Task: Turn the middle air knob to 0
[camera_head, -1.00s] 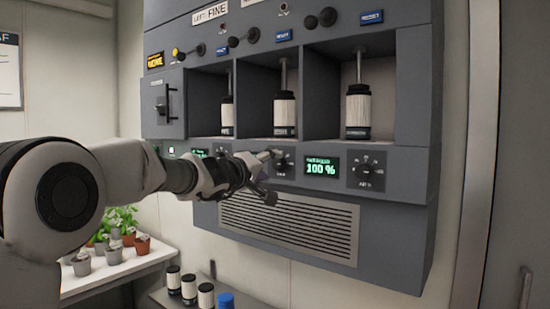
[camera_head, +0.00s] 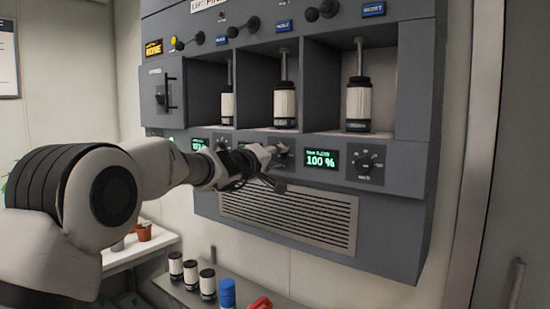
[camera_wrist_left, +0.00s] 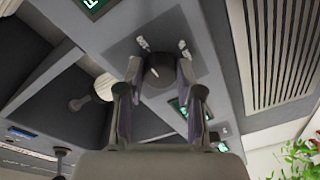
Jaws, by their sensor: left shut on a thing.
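The middle air knob (camera_head: 284,151) is on the grey panel under the middle bay, mostly hidden behind my left gripper (camera_head: 270,158) in the head view. In the left wrist view the dark round knob (camera_wrist_left: 158,74) with a white mark sits between the two fingers of my left gripper (camera_wrist_left: 160,82), which is shut on it. White scale marks show on the plate beyond the knob. I cannot read its setting. My right gripper is in neither view.
A green display (camera_head: 321,159) reading 100 % stands left of the right knob (camera_head: 365,162). Black-and-white cylinders hang in the bays, one in the right bay (camera_head: 358,104). A vent grille (camera_head: 290,222) is below the panel. Several small cylinders and a blue-capped one (camera_head: 227,293) stand on a lower shelf.

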